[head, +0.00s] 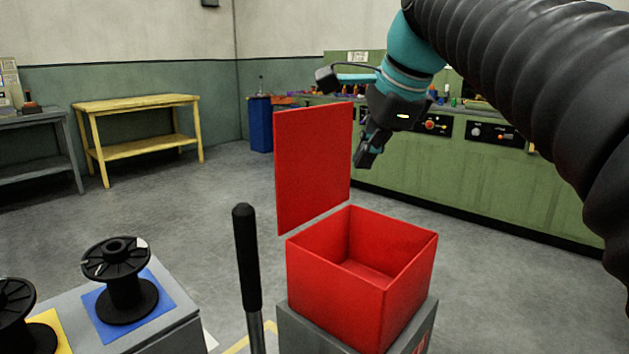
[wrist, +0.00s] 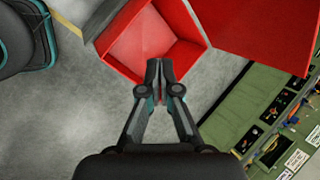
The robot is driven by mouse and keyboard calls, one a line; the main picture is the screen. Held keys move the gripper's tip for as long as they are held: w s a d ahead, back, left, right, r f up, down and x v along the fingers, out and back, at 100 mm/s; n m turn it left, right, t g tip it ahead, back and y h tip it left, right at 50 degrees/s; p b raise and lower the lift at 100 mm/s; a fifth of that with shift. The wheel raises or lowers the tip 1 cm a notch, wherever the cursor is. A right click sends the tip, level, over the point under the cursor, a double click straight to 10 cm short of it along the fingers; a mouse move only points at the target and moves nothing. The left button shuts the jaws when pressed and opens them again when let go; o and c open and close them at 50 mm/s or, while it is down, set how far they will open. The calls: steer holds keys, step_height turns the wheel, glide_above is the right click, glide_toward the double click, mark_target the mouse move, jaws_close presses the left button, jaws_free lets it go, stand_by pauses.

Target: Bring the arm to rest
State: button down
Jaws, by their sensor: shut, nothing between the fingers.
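My gripper (head: 368,150) is raised in the head view, above and behind the open red box, with my arm reaching in from the upper right. Its fingers point down. In the wrist view my gripper (wrist: 160,68) has its fingertips together with nothing between them. The red box (head: 335,306) stands on a grey pedestal with its lid (head: 313,168) upright. The box looks empty in the part of its inside that shows. The box also shows in the wrist view (wrist: 145,45), beyond the fingertips.
A black spool (head: 123,290) stands on a blue mat (head: 168,296) at the lower left, beside another spool (head: 14,312). A black-handled lever (head: 246,258) rises left of the box. A green console (head: 470,180) runs behind. A yellow table (head: 140,103) stands far left. Floor between is clear.

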steer(key=s+d+f+n+h, duration=0.1)
steer(key=s+f+n, duration=0.4)
steer(key=f, duration=0.5)
steer(key=s+d+f+n+h, duration=0.1)
steer(key=s+d+f+n, duration=0.3)
steer(key=s+f, duration=0.3)
steer(key=s+d+f+n+h, duration=0.1)
steer(key=s+d+f+n, duration=0.2)
steer(key=f, duration=0.9)
steer(key=s+n, duration=0.3)
steer(key=shift+s+f+n, duration=0.2)
steer(key=shift+f+n, duration=0.1)
steer(key=shift+n, duration=0.1)
